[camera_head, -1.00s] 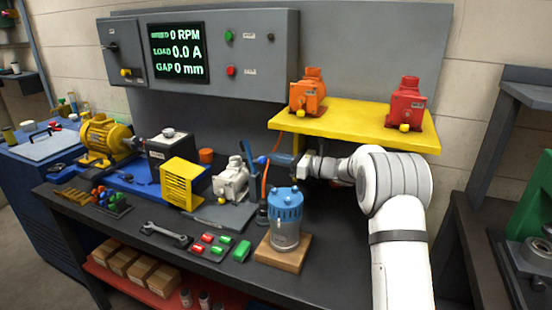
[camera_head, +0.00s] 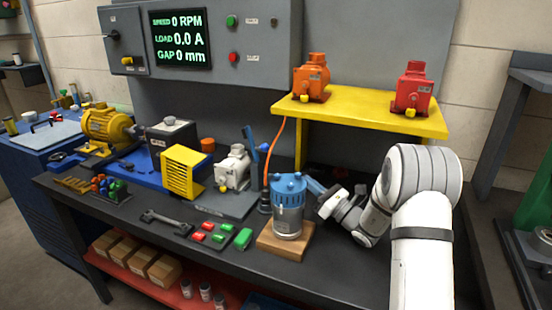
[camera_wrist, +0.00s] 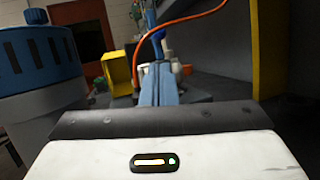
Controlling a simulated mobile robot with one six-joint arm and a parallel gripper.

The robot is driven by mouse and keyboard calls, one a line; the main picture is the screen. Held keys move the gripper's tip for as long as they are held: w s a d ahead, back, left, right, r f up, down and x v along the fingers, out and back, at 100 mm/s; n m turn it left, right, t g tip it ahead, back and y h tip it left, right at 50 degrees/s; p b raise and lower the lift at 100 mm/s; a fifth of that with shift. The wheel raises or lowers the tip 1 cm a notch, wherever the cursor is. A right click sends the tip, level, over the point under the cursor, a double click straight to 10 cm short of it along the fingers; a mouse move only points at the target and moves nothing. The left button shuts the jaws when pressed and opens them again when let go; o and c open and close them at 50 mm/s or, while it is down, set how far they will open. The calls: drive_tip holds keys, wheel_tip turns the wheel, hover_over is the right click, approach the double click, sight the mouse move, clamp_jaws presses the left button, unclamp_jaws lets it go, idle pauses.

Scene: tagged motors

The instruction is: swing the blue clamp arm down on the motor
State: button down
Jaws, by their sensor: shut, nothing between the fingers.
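The blue clamp arm (camera_head: 249,142) stands upright, leaning slightly, just behind and right of the pale grey-white motor (camera_head: 233,170); it is not lying on the motor. My gripper (camera_head: 311,184) is shut and empty, with its blue fingers beside the blue-topped canister, well to the right of the clamp. In the wrist view the shut fingers (camera_wrist: 158,68) point towards the clamp arm (camera_wrist: 151,20). They partly hide the motor (camera_wrist: 176,68) there.
The blue-topped canister (camera_head: 289,208) on a wooden block stands close left of my gripper. A yellow shelf (camera_head: 360,108) with orange and red motors is above. An orange cable (camera_head: 271,155) hangs between clamp and gripper. A yellow guard (camera_head: 183,172) stands left of the motor.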

drive_tip(key=p+x, duration=0.2)
drive_tip(key=x, duration=1.2)
